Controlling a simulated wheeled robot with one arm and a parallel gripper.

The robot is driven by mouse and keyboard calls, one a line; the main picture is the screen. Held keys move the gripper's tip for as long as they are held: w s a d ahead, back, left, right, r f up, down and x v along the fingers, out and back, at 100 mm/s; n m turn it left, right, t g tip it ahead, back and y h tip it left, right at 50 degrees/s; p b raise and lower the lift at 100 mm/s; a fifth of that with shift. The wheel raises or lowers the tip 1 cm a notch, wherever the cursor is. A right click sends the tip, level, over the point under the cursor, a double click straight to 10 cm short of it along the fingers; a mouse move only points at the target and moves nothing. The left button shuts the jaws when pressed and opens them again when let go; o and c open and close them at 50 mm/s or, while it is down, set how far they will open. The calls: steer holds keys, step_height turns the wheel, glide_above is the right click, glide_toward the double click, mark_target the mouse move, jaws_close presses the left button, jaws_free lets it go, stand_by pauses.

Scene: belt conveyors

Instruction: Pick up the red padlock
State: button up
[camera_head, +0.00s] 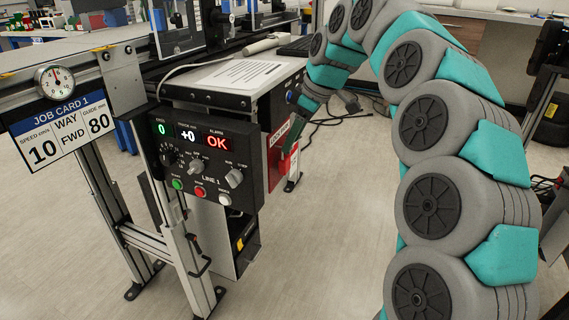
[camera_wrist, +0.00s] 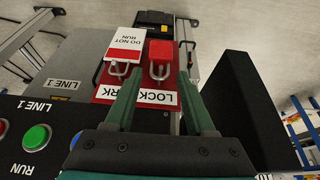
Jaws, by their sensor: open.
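The red padlock (camera_wrist: 160,50) hangs by its metal shackle on a red lockout board (camera_wrist: 180,81) in the wrist view, which appears upside down. Beside it on the left hangs a red and white "DO NOT RUN" tag (camera_wrist: 125,43) with its own metal shackle. My gripper (camera_wrist: 162,85) is open, its two green fingers pointing toward the board. The padlock lies just beyond the fingertips, roughly in line with the gap, and nothing is held. In the head view the red board (camera_head: 281,150) shows at the side of the cabinet, partly hidden by my gripper; the padlock cannot be made out there.
The control panel (camera_head: 208,158) with knobs and buttons stands left of the board. A green RUN button (camera_wrist: 36,138) is close to my gripper's left side. A dark block (camera_wrist: 242,110) stands at right. The conveyor frame and job card (camera_head: 61,125) are farther left.

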mark_target(287, 157)
steer(key=shift+d+p+x, duration=0.1)
steer(key=shift+p+x, duration=0.05)
steer(key=shift+x, duration=1.3)
steer(key=shift+d+p+x, duration=0.15)
steer(key=shift+x, duration=1.3)
steer(key=shift+s+f, duration=0.1)
steer(key=shift+f, duration=0.05)
jaws_close()
